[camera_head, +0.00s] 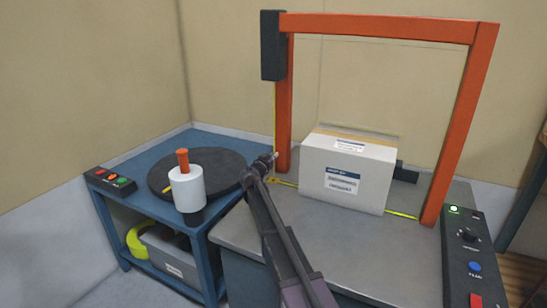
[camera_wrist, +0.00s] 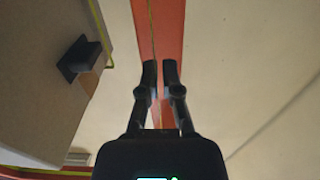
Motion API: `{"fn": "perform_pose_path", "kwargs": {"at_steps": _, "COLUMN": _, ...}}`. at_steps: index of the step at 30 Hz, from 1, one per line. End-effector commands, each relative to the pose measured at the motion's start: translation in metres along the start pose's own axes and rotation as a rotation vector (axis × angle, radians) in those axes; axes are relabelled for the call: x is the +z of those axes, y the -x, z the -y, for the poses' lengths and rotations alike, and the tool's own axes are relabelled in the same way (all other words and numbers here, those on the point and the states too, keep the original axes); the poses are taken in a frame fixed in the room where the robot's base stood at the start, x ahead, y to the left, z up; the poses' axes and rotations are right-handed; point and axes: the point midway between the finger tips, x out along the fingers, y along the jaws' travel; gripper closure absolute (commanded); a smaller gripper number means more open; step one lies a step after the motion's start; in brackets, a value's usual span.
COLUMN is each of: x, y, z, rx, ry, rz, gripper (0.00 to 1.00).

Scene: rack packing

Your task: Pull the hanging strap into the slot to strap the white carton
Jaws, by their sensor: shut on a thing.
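The white carton (camera_head: 345,172) stands closed, with labels, on the grey table under the orange arch (camera_head: 390,28). The thin yellow strap (camera_head: 275,115) hangs from the dark head (camera_head: 272,45) along the arch's left post. My gripper (camera_head: 274,157) is at the strap, left of the carton and close to the post's lower part. In the wrist view my gripper (camera_wrist: 160,78) has its fingers close together, with the strap (camera_wrist: 151,25) running down to them. It is shut on the strap. I cannot make out the slot clearly.
A yellow strap line (camera_head: 402,214) shows on the table near the carton's base. A blue cart (camera_head: 215,142) at left bears a dark round disc, a white cylinder with an orange handle and a button box. A control panel (camera_head: 470,250) is at right. The table's front is clear.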

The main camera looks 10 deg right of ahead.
Motion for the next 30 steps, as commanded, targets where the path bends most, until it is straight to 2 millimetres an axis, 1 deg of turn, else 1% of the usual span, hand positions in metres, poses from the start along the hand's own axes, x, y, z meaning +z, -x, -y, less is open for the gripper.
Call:
{"fn": "perform_pose_path", "kwargs": {"at_steps": 1, "x": 0.0047, "y": 0.0007, "z": -0.0004, "rx": 0.001, "ry": 0.001, "rz": 0.000, "gripper": 1.00}}
{"fn": "perform_pose_path", "kwargs": {"at_steps": 3, "x": 0.0062, "y": 0.0007, "z": -0.0004, "rx": 0.000, "ry": 0.001, "rz": 0.000, "gripper": 1.00}}
{"fn": "perform_pose_path", "kwargs": {"at_steps": 16, "x": 0.0064, "y": 0.0010, "z": 0.0001, "rx": -0.001, "ry": 0.001, "rz": 0.000, "gripper": 1.00}}
{"fn": "perform_pose_path", "kwargs": {"at_steps": 18, "x": 0.0064, "y": 0.0009, "z": 0.0001, "rx": -0.001, "ry": 0.001, "rz": 0.000, "gripper": 0.77}}
{"fn": "perform_pose_path", "kwargs": {"at_steps": 20, "x": 0.0064, "y": 0.0009, "z": 0.0001, "rx": -0.001, "ry": 0.001, "rz": 0.000, "gripper": 0.59}}
{"fn": "perform_pose_path", "kwargs": {"at_steps": 30, "x": 0.0065, "y": 0.0004, "z": 0.0002, "rx": -0.001, "ry": 0.000, "rz": 0.000, "gripper": 0.59}}
